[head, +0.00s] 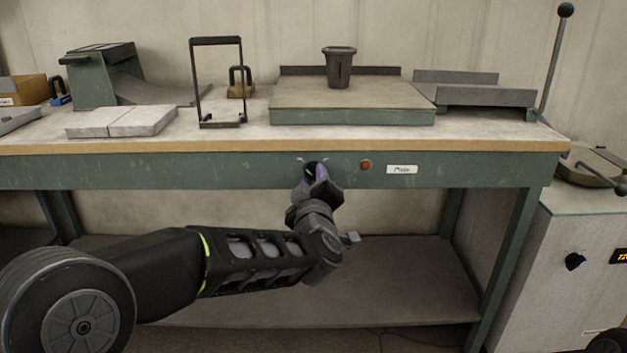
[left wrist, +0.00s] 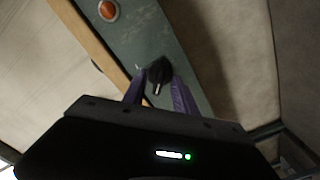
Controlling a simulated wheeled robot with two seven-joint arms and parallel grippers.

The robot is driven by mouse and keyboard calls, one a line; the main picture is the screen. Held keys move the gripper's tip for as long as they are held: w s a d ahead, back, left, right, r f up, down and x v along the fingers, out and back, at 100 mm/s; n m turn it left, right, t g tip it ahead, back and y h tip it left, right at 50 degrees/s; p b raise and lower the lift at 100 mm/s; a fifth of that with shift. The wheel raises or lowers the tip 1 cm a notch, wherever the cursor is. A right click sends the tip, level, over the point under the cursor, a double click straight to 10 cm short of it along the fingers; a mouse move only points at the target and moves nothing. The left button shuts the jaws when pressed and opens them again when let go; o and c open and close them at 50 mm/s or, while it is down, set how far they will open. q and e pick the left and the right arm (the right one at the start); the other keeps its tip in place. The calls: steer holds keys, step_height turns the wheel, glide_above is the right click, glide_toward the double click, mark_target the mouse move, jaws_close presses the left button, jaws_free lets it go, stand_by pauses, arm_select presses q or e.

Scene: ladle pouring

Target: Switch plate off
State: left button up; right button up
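The hot plate (head: 350,116) is a flat slab on a green base on the bench, with a dark cup (head: 339,68) on it. A black knob (left wrist: 158,72) with a white mark sits on the green front rail, and a round orange-red light (head: 365,165) is beside it; the light also shows in the left wrist view (left wrist: 108,10). My left gripper (head: 316,174) is at the rail, its purple fingers on either side of the knob. Whether they press on it is unclear. The gripper largely hides the knob in the head view. My right gripper is out of view.
A white label (head: 402,169) is right of the light. A black wire frame (head: 217,82), pale blocks (head: 122,121) and a grey metal channel (head: 485,96) stand on the bench. A grey cabinet (head: 535,270) with another black knob (head: 575,261) stands right. The lower shelf looks bare.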

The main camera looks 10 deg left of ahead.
arm_select(q)
steer(key=p+v, duration=0.1)
steer(key=v, duration=0.6)
steer(key=shift+s+p, duration=0.3)
steer(key=shift+s, duration=0.05)
steer(key=shift+d, duration=0.1)
